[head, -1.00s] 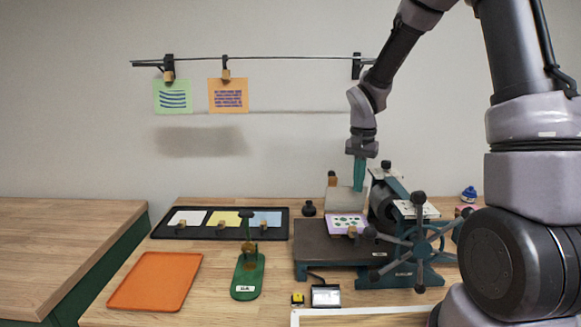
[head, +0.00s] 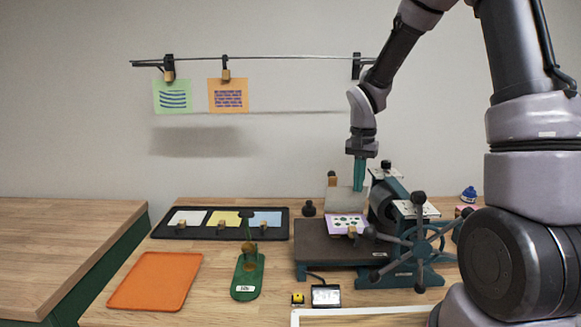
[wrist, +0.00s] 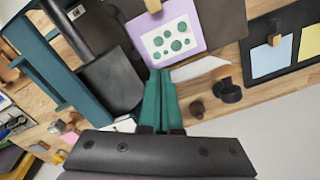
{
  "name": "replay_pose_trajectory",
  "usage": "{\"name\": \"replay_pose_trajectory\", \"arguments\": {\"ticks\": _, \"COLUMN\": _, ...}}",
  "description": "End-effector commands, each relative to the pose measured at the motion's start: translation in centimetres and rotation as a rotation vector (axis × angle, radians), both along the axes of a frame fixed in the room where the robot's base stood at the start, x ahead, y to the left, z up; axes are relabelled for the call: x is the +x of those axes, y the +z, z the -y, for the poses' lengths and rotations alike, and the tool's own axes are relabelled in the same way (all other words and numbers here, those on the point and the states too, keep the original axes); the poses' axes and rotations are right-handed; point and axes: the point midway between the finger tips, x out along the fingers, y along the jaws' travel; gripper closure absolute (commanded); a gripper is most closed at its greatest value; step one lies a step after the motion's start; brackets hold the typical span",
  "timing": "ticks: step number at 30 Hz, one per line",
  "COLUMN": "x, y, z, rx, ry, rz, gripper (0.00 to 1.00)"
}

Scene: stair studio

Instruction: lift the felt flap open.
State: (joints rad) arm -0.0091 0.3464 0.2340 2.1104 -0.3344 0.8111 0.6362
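The felt flap (head: 341,202) is a pale grey sheet standing raised, near upright, behind a purple card with green dots (head: 347,224) on the press bed (head: 322,250). A small wooden tab (head: 332,179) shows at its upper left edge. My gripper (head: 359,188) points down at the flap's upper right, its teal fingers overlapping the flap. In the wrist view the gripper's fingers (wrist: 161,74) are together, and the flap (wrist: 200,68) shows nearly edge-on beside their tips. I see no felt between the fingers; the exact contact is hidden.
The press's spoked wheel (head: 417,241) and roller (head: 385,197) stand close right of the flap. A black tray (head: 275,233) with cards, a green stand (head: 247,275) and an orange tray (head: 156,281) lie left. Cards hang from a wall rail (head: 290,58).

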Motion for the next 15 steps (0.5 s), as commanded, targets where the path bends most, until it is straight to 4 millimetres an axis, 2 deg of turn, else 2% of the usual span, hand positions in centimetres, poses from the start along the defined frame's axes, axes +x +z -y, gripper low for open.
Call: {"name": "replay_pose_trajectory", "arguments": {"ticks": 15, "x": 0.0, "y": -1.4, "z": 0.0, "rx": 0.000, "ry": 0.001, "rz": -0.001, "gripper": 1.00}}
